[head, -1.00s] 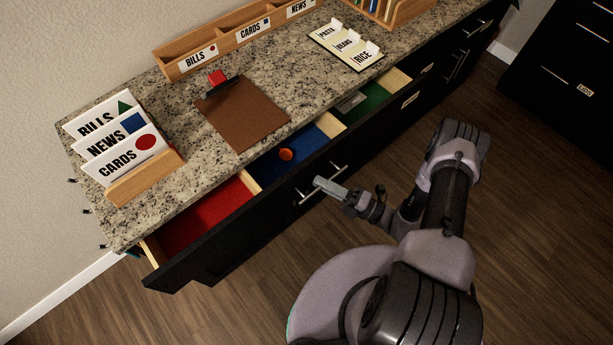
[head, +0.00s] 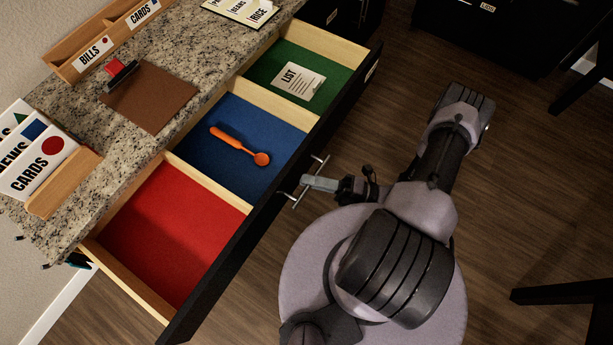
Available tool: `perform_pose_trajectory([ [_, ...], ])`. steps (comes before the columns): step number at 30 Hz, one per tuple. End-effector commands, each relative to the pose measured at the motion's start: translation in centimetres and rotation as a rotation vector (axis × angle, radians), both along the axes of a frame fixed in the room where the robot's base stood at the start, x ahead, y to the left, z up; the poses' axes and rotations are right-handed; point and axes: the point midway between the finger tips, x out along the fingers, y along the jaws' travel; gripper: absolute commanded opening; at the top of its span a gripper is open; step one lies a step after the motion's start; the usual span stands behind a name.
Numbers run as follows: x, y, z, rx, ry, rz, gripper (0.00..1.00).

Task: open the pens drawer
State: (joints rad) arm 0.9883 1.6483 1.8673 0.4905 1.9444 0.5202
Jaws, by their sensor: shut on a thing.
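The drawer (head: 221,199) under the counter stands well open in the head view. It has a red section, a blue section and a green section. An orange spoon (head: 240,146) lies in the blue section, and a white card marked LIST (head: 298,81) lies in the green one. The red section looks empty. I cannot read a pens label on the drawer. The drawer's bar handle (head: 319,165) sticks out from its black front. My gripper (head: 307,182) is shut on the handle; the fingertips are small in the view.
The granite counter (head: 190,70) carries a brown clipboard (head: 150,97), a wooden holder of BILLS, NEWS and CARDS cards (head: 68,181), a labelled wooden sorter (head: 70,69) and a PASTA, BEANS, RICE board (head: 240,9). Dark furniture (head: 540,297) stands at the right. Wood floor between is clear.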

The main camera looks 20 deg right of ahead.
Motion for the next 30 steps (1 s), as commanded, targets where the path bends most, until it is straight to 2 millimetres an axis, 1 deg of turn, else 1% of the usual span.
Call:
perform_pose_trajectory([
  [14, -0.19, -0.18, 0.01, 0.000, 0.000, -0.001, 0.00],
  [15, -0.19, -0.18, 0.01, 0.000, 0.000, -0.001, 0.13],
  [17, -0.19, -0.18, 0.01, 0.000, 0.000, -0.001, 0.25],
  [18, -0.19, -0.18, 0.01, 0.000, 0.000, -0.001, 0.32],
  [30, -0.20, -0.17, 0.01, 0.000, 0.000, -0.001, 0.33],
])
